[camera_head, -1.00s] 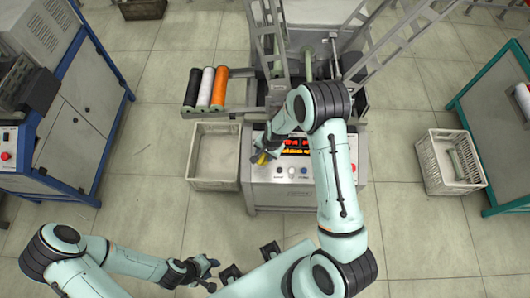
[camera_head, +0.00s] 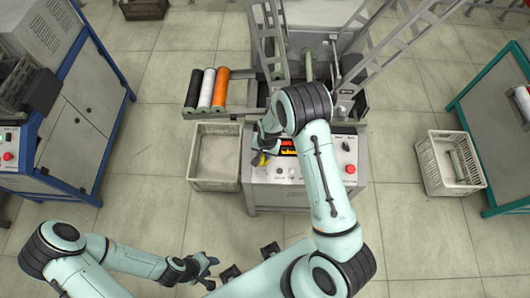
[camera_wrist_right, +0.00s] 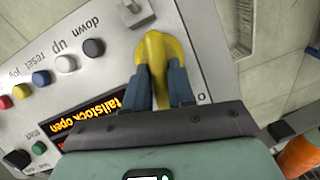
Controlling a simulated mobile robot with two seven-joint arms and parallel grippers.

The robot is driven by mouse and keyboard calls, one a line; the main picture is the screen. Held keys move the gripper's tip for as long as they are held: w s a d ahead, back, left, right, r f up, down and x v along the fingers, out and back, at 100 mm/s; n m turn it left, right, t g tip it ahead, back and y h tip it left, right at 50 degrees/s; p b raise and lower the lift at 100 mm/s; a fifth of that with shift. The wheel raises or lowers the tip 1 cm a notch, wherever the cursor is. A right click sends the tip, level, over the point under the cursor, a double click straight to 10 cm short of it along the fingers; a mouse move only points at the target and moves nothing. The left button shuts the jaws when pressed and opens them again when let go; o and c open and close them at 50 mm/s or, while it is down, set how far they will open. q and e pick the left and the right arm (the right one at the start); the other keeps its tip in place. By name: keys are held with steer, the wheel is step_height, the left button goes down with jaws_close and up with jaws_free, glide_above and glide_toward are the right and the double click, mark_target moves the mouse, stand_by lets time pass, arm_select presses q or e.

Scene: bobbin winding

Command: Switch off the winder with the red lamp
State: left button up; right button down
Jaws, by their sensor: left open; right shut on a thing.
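The middle winder's control panel (camera_head: 275,188) faces me in the head view, with lit red and yellow displays (camera_head: 287,145). My right gripper (camera_head: 262,156) is at its left side, shut on a yellow handle (camera_head: 260,160). In the right wrist view the yellow handle (camera_wrist_right: 153,62) sits between the blue fingers over the grey panel, beside a "0" mark. A display (camera_wrist_right: 125,98) there reads "tailstock open". My left gripper (camera_head: 211,274) is open and empty at the lower left, away from the panel. I cannot make out a red lamp; my right arm hides part of the winder.
A red button (camera_head: 350,169) is at the panel's right. White crates (camera_head: 198,184) and (camera_head: 428,172) stand left and right. Black, white and orange rolls (camera_head: 207,88) lie behind the left crate. A blue-framed machine (camera_head: 70,140) and a green-framed table (camera_head: 490,110) flank the floor.

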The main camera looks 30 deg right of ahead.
steer(key=n, duration=0.2)
steer(key=n+h, duration=0.1)
steer(key=shift+w+a+n+g, duration=0.3)
steer(key=shift+a, duration=0.05)
arm_select(q)
steer(key=shift+s+f+b, duration=0.4)
steer(key=shift+f+b, duration=0.1)
steer(key=shift+f, duration=0.1)
arm_select(e)
steer(key=shift+w+a+n+g+h, duration=0.15)
steer(key=shift+n+h, duration=0.3)
steer(key=shift+n, duration=0.7)
steer(key=shift+s+a+n+g+h, duration=0.2)
steer(key=shift+n+h, duration=0.25)
steer(key=shift+n, duration=0.7)
steer(key=c, duration=1)
jaws_free()
steer(key=shift+c, duration=0.2)
steer(key=shift+r, duration=0.1)
arm_select(q)
steer(key=shift+w+r, duration=0.1)
steer(key=shift+r, duration=0.1)
arm_select(e)
steer(key=v, duration=1.3)
steer(key=shift+a, duration=0.15)
